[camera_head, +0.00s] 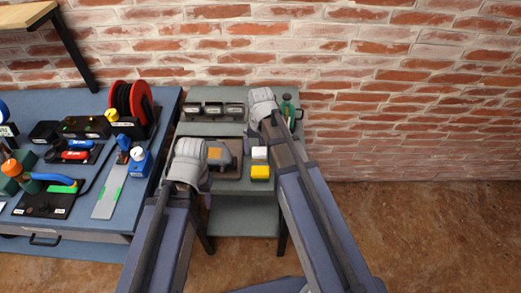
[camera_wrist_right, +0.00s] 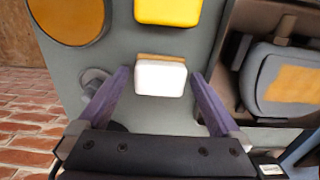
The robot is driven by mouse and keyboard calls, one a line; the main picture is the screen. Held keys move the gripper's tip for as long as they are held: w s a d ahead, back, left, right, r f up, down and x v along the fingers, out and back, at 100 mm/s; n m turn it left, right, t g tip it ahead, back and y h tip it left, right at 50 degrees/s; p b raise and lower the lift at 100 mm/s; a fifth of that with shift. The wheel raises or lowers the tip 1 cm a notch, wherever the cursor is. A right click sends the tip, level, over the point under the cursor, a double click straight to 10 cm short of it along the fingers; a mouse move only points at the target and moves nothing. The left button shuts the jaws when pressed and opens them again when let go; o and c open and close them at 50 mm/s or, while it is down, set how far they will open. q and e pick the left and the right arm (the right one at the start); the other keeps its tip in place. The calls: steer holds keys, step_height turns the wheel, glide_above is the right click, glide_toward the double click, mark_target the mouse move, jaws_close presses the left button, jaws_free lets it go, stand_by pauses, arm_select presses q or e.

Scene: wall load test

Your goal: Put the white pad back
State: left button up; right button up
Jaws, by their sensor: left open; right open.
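The white pad (camera_head: 259,153) lies on the small grey stand, just behind a yellow block (camera_head: 260,172). In the right wrist view the white pad (camera_wrist_right: 161,80) has a tan strip along one edge and sits between the finger lines of my right gripper (camera_wrist_right: 160,73). That gripper is open; its purple fingers are apart, one on each side of the pad, and I see no contact. In the head view my right wrist hides its fingers. My left gripper (camera_head: 190,165) is at the stand's left side beside a grey, orange-patched thing (camera_head: 215,153); its fingertips are hidden.
Several grey blocks (camera_head: 215,108) and a green bottle (camera_head: 287,106) stand at the back. A blue bench (camera_head: 165,105) with tools and a red reel (camera_head: 130,100) is at left. The floor at right is clear.

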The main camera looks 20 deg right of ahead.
mark_target(261, 151)
step_height(261, 151, up, 12)
steer(key=p, duration=1.1)
steer(key=s+a+n+h, duration=0.1)
steer(key=s+a+n, duration=0.6)
steer(key=s+a, duration=0.3)
steer(key=s, duration=0.4)
steer(key=shift+s+a+f, duration=0.15)
steer(key=shift+a+f, duration=0.05)
steer(key=shift+a, duration=0.05)
